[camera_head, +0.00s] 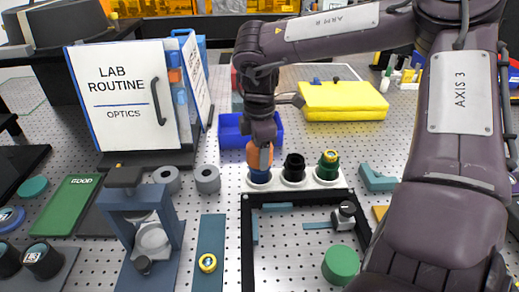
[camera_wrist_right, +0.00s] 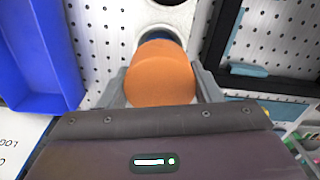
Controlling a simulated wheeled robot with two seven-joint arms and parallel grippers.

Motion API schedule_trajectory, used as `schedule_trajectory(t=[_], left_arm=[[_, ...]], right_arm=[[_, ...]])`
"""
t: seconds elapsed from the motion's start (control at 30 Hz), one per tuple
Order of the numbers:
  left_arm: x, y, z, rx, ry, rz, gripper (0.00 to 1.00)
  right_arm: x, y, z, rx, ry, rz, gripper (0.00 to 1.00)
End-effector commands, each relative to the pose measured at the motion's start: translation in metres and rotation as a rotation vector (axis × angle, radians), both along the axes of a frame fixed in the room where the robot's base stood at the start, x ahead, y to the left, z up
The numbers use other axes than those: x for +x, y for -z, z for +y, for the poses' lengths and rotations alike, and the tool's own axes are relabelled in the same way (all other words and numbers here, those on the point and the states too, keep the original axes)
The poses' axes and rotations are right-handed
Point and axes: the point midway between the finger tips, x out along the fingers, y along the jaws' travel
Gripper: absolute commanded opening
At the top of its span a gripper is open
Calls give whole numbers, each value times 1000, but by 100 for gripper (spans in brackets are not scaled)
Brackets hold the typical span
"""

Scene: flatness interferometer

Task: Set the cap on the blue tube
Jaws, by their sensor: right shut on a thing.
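My right gripper (camera_head: 259,160) points down over the white rack (camera_head: 319,182) and is shut on an orange cap (camera_head: 253,154). In the right wrist view the cap (camera_wrist_right: 160,75) sits between the two fingers of the gripper (camera_wrist_right: 160,88). The blue tube (camera_head: 259,177) stands in the left hole of the rack, directly below the cap. In the right wrist view only a dark blue edge of the tube (camera_wrist_right: 160,34) shows past the cap. I cannot tell whether cap and tube touch. My left gripper is not in view.
A black tube (camera_head: 294,167) and a green tube with a yellow top (camera_head: 327,165) stand in the same rack. A blue bin (camera_head: 232,130) is close behind. A black frame (camera_head: 247,240) lies in front. A yellow case (camera_head: 343,100) lies behind.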

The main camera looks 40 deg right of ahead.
Motion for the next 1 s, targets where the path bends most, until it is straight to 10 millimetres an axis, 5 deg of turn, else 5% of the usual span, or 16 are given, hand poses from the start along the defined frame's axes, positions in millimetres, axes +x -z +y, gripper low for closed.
schedule_trajectory(t=[0.8,0.83,1.0], left_arm=[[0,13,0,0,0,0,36],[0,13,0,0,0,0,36],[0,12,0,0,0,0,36]], right_arm=[[0,15,0,0,0,0,36],[0,15,0,0,0,0,59],[0,15,0,0,0,0,81]])
